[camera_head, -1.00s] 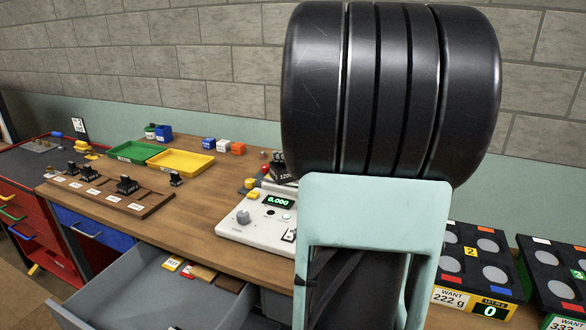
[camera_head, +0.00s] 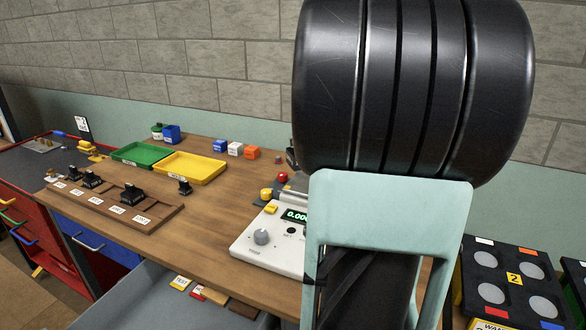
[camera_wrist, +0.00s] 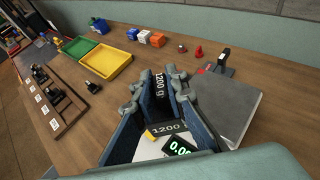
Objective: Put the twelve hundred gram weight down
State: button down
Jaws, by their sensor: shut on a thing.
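The twelve hundred gram weight (camera_wrist: 169,128) is dark with white "1200" lettering. In the wrist view it sits between the blue-lined fingers of my gripper (camera_wrist: 158,92), which is shut on it. It is held above the white scale unit, near the grey weighing plate (camera_wrist: 226,103). I cannot tell its exact height or whether it touches anything. In the head view my arm hides the gripper and nearly all of the weight. The scale (camera_head: 270,240) has a knob and a green display, partly covered by my arm.
A brown labelled rack (camera_head: 110,208) with several black weights stands at the left. Another black weight (camera_head: 185,187) is beside it. Green (camera_head: 141,153) and yellow (camera_head: 190,168) trays and small coloured boxes (camera_head: 235,149) lie behind. Wood between rack and scale is clear.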

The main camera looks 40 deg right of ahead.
jog(key=w+d+f, duration=0.2)
jog(key=d+f, duration=0.2)
jog(key=w+d+f, duration=0.2)
jog(key=d+f, duration=0.2)
jog(key=w+d+f, duration=0.2)
jog(key=d+f, duration=0.2)
jog(key=shift+w+d+f, duration=0.2)
dwell(0.4)
jog(key=c, duration=2.3)
grip_release()
jog(key=shift+s+f, duration=0.15)
jog(key=shift+f, duration=0.15)
jog(key=o, duration=0.4)
jog(key=shift+a, duration=0.1)
jog(key=shift+c, duration=0.2)
